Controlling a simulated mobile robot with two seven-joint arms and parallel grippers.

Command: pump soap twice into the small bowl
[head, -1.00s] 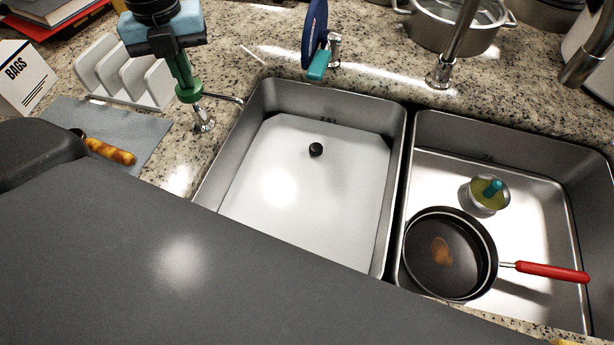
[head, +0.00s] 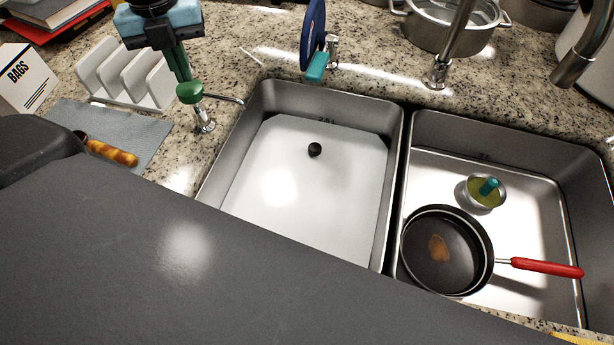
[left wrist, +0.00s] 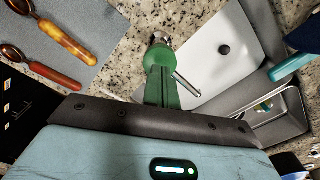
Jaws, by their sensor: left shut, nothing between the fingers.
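The soap pump (head: 204,122) is a chrome dispenser on the counter, left of the sink. Its thin spout (head: 225,98) points right towards the left basin. My left gripper (head: 189,92), light blue and black with green fingers, is shut and empty. Its fingertips are right over the pump top, covering it; I cannot tell whether they press it. The left wrist view shows the green fingers (left wrist: 160,65) with the spout (left wrist: 187,84) beside them. A small metal bowl (head: 470,198) sits in the right basin, with yellow-green contents and a teal piece in it. My right gripper is not in view.
A black pan (head: 440,262) with a red handle lies beside the bowl. A white rack (head: 130,75), a pot (head: 440,30) and faucets stand around. My dark grey body covers the foreground.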

